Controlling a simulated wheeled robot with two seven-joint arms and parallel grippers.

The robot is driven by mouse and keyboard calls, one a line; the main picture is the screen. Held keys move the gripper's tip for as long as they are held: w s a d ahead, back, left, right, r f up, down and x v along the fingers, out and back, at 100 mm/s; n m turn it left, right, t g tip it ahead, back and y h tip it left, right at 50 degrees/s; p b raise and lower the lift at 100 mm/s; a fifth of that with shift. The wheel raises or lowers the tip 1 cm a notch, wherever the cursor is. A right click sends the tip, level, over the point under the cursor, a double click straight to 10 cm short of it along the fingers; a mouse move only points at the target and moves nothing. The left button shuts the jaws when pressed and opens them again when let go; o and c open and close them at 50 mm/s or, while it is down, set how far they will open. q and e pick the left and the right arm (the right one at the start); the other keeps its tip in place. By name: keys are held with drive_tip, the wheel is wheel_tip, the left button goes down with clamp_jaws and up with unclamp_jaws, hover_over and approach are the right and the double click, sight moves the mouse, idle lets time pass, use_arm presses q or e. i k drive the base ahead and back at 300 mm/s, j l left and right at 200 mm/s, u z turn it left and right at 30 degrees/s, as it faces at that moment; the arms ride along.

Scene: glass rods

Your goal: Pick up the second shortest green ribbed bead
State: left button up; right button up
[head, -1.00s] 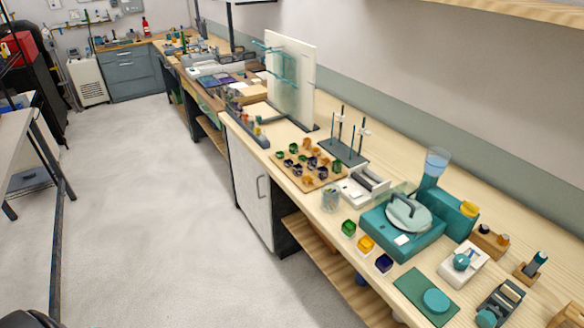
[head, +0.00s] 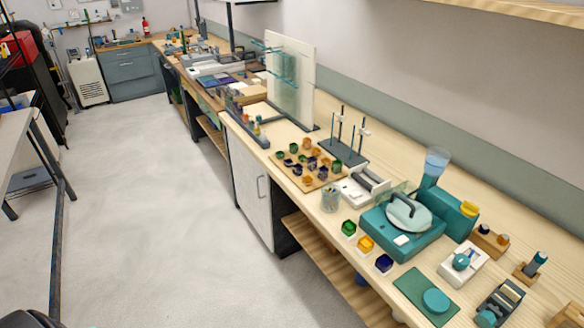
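Several small beads in green, amber and dark blue stand on a wooden board (head: 326,182) in the middle of the bench. One green bead (head: 293,147) is at the back left of the board. Neither of my grippers is in view.
A teal machine with a round lid (head: 408,213) stands right of the board. Front bins hold green (head: 348,228), amber (head: 365,243) and blue (head: 384,263) pieces. A glass jar (head: 330,199), a rod stand (head: 343,153) and an upright white panel (head: 303,75) surround the board.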

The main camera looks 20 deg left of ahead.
sight(280, 155)
drive_tip(key=i+j, duration=0.2)
drive_tip(key=j, duration=0.15)
drive_tip(key=i+j+z, duration=0.2)
drive_tip(key=i+j, duration=0.2)
drive_tip(key=j, duration=0.25)
drive_tip(key=i+j, duration=0.15)
drive_tip(key=j, duration=0.2)
